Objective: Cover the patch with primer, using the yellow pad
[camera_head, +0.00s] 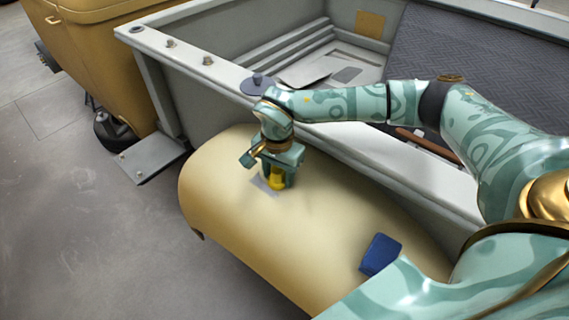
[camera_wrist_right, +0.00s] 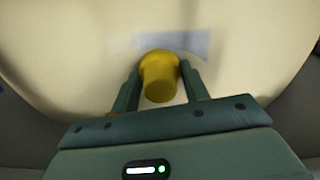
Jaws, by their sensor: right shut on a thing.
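The yellow pad (camera_head: 277,180) is held in my right gripper (camera_head: 279,176), which is shut on it over the cream curved shell (camera_head: 225,215). In the right wrist view the yellow pad (camera_wrist_right: 159,80) sits between the two fingers of the gripper (camera_wrist_right: 160,85). The patch (camera_head: 263,185) is a pale grey rectangle on the shell, beside and partly behind the pad. In the right wrist view the patch (camera_wrist_right: 192,42) shows beyond the pad, which overlaps its near edge. I cannot tell whether the pad touches the surface. My left gripper is not in view.
A blue block (camera_head: 380,254) lies on the shell at the lower right. A dark grey disc (camera_head: 257,85) is on the grey rail (camera_head: 190,58) behind my gripper. A tan body shell (camera_head: 110,50) stands at the far left. Bare floor (camera_head: 75,220) lies left of the shell.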

